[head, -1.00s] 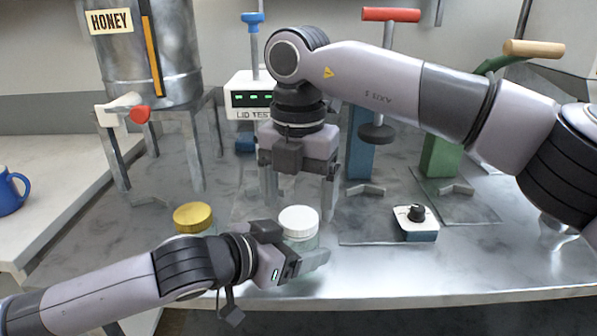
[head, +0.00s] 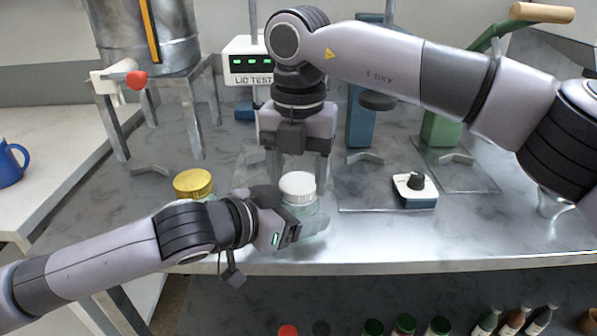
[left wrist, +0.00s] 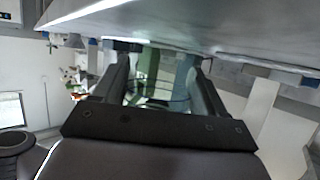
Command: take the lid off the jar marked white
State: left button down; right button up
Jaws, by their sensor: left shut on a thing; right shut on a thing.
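The jar with the white lid (head: 298,186) stands near the front edge of the metal bench. Its clear glass body (head: 312,224) shows partly behind my left gripper (head: 308,233), which is shut on it from the left. The glass also shows between the left fingers in the left wrist view (left wrist: 155,83). My right gripper (head: 298,178) points down from above and is shut on the white lid, with fingers at its sides. The lid looks level on the jar. I see no marking on the jar.
A jar with a gold lid (head: 193,183) stands just left, behind my left arm. A small control box with a black knob (head: 415,188) sits to the right. The lid tester (head: 250,62) and a steel honey tank (head: 150,35) stand behind. Bottles show below the bench edge.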

jog(key=shift+n, duration=0.9)
jog(key=o, duration=1.2)
jog(key=shift+c, duration=0.2)
jog(key=shift+r, duration=0.15)
notch_tip(320, 180, up, 4)
jog(key=shift+r, duration=0.15)
jog(key=shift+c, duration=0.4)
jog(key=shift+r+m, duration=1.6)
jog(key=shift+f, duration=3.9)
